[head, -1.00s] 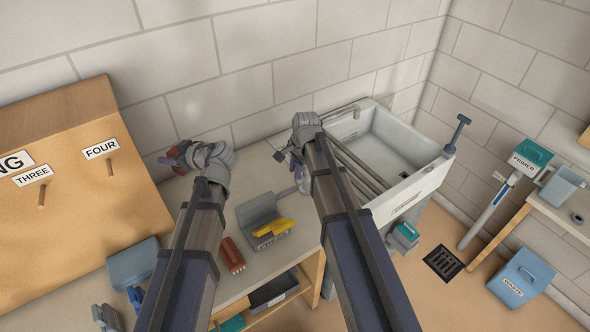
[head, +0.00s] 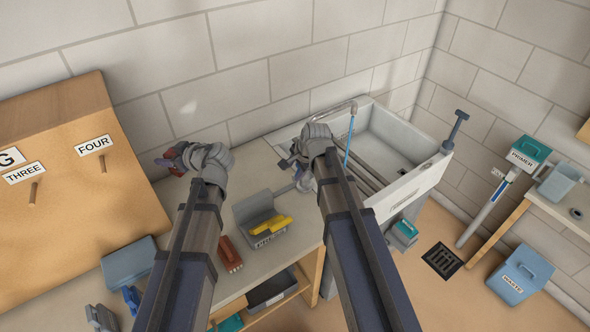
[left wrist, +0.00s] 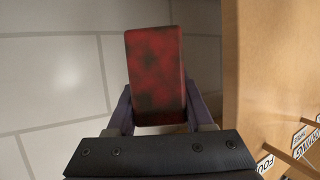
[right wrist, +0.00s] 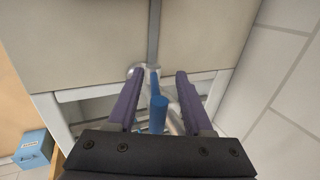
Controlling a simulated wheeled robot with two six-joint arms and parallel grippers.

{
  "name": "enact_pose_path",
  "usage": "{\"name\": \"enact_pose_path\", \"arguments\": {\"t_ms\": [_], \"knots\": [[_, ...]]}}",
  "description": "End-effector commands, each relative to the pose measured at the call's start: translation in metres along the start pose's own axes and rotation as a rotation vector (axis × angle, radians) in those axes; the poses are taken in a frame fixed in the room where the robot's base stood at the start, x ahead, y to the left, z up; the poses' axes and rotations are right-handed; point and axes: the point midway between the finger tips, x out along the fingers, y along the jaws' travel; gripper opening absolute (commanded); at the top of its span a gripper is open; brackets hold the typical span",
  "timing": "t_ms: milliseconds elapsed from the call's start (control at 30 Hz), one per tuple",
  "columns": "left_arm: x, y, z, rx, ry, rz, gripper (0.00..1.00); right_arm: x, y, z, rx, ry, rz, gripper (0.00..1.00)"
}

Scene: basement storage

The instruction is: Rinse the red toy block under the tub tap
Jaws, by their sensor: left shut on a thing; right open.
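The red toy block, marked with dark patches, fills the middle of the left wrist view (left wrist: 157,75). My left gripper (head: 176,158) is shut on it, held above the left part of the bench near the back wall. The tub (head: 425,178) stands at the right end of the bench. Its tap (head: 338,105) arches over the left side, and a thin blue stream (head: 348,145) falls from it. My right gripper (head: 291,163) is open beside the tub's left edge. In the right wrist view, a blue column (right wrist: 158,115) shows between its fingers, with nothing visibly clamped.
A grey holder (head: 257,213) with a yellow item and a red brush-like item (head: 230,254) lie on the bench (head: 205,225). A wooden board (head: 80,190) with labelled pegs stands at left. A blue waste bin (head: 520,277) and floor drain (head: 442,261) are at right.

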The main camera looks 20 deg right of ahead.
Motion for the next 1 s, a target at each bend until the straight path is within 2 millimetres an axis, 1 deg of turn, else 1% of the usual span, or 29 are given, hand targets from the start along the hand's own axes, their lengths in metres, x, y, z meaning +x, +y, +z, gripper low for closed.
{"name": "enact_pose_path", "arguments": {"t_ms": [267,467,567,1000], "knots": [[-0.002,0.000,-0.004,0.000,0.000,0.000,0.00,-0.005,0.000,0.000,0.000,0.000,0.000,0.51],[-0.008,0.000,-0.019,0.000,0.000,0.000,0.00,-0.022,-0.001,0.000,0.000,0.000,0.000,0.51],[-0.013,0.000,-0.031,0.000,0.000,0.000,0.00,-0.036,-0.001,0.000,0.001,0.000,0.000,0.51],[-0.037,0.000,-0.090,0.000,0.000,0.000,0.00,-0.106,-0.002,0.001,0.001,0.000,0.000,0.51]]}}
